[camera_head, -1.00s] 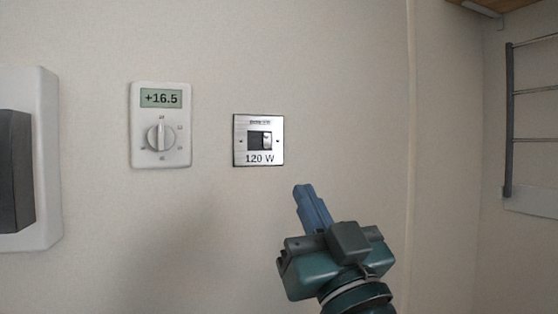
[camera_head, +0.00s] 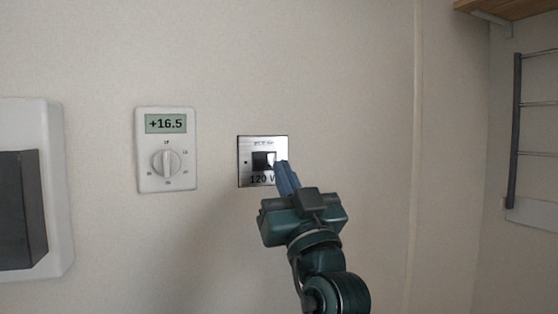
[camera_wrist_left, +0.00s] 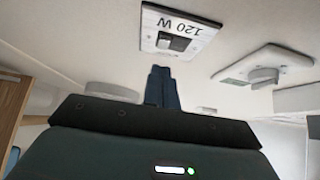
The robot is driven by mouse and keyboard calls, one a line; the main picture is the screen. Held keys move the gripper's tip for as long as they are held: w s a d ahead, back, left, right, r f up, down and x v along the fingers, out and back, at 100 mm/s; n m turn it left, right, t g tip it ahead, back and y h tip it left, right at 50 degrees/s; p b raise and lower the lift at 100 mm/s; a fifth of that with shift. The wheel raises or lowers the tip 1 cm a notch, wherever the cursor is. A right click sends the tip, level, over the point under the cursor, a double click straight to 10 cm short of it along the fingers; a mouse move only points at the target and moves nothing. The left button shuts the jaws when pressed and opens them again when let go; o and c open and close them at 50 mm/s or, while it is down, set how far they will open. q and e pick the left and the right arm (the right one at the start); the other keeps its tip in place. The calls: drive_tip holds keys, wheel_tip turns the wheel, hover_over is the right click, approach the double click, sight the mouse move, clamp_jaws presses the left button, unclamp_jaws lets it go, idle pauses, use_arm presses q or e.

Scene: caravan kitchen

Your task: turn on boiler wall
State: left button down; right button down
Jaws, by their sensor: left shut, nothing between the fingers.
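A square silver switch plate (camera_head: 244,171) marked "120 W" is on the wall, with a small rocker (camera_head: 262,160) that is dark on its left part and lighter on its right. My left gripper (camera_head: 282,165) is shut and empty. Its blue fingertips overlap the plate's right edge in the head view and hide part of the lettering. In the left wrist view the plate (camera_wrist_left: 152,30) appears upside down, just beyond the fingertips (camera_wrist_left: 161,70). I cannot tell whether they touch it. My right gripper is not in view.
A white thermostat (camera_head: 148,185) with a dial and a "+16.5" display is left of the plate. A white box (camera_head: 52,120) with a dark front juts out at far left. A rack (camera_head: 514,130) and a wooden shelf (camera_head: 515,8) are at right. The wall between is bare.

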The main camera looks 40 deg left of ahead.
sight(272, 161)
use_arm(q)
drive_tip(key=shift+w+a+f, duration=0.1)
drive_tip(key=shift+w+a, duration=0.15)
drive_tip(key=shift+a, duration=0.25)
drive_tip(key=shift+w+a+f, duration=0.1)
drive_tip(key=shift+w+a, duration=0.15)
drive_tip(key=shift+a, duration=0.2)
drive_tip(key=shift+w+a+f, duration=0.1)
drive_tip(key=shift+w+a, duration=0.05)
drive_tip(key=shift+a, duration=0.15)
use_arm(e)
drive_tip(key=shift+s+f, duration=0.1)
